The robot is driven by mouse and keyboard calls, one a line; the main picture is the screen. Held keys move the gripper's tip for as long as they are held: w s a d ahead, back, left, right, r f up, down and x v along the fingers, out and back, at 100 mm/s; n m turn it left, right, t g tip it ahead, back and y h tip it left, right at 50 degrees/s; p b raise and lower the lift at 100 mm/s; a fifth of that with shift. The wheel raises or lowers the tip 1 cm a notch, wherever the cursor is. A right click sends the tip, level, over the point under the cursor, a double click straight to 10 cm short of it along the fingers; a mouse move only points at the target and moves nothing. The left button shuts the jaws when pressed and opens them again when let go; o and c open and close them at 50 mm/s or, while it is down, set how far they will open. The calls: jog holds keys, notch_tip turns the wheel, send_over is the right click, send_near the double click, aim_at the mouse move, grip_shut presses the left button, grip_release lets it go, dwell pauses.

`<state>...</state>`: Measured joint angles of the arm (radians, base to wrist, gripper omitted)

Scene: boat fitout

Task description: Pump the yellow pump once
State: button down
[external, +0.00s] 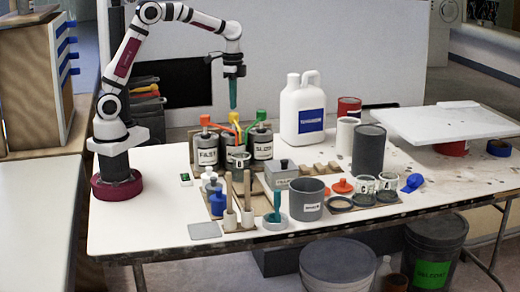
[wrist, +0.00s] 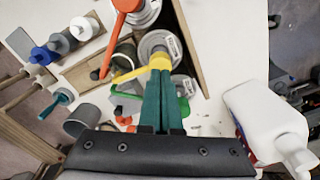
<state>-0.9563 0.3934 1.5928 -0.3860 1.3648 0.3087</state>
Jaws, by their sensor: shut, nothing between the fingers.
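The yellow pump (external: 237,119) stands between the orange pump (external: 205,121) and the green pump (external: 261,115), each on a grey can. In the wrist view the yellow pump's spout (wrist: 128,75) points left. My gripper (external: 233,105) is shut and empty, with its teal fingers pointing down just above the yellow pump head. In the wrist view my fingertips (wrist: 160,62) overlap the yellow head and partly hide it. I cannot tell whether they touch it.
A white jug (external: 303,108) stands right of the pumps and shows close on the right in the wrist view (wrist: 268,120). A grey pot (external: 306,200), small bottles and cups crowd the front of the table. A white board (external: 445,125) lies at the right.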

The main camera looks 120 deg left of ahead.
aim_at(233, 113)
dwell(0.3)
jog(key=shift+f, duration=2.05)
jog(key=shift+r, duration=2.05)
jog(key=shift+r, duration=1.5)
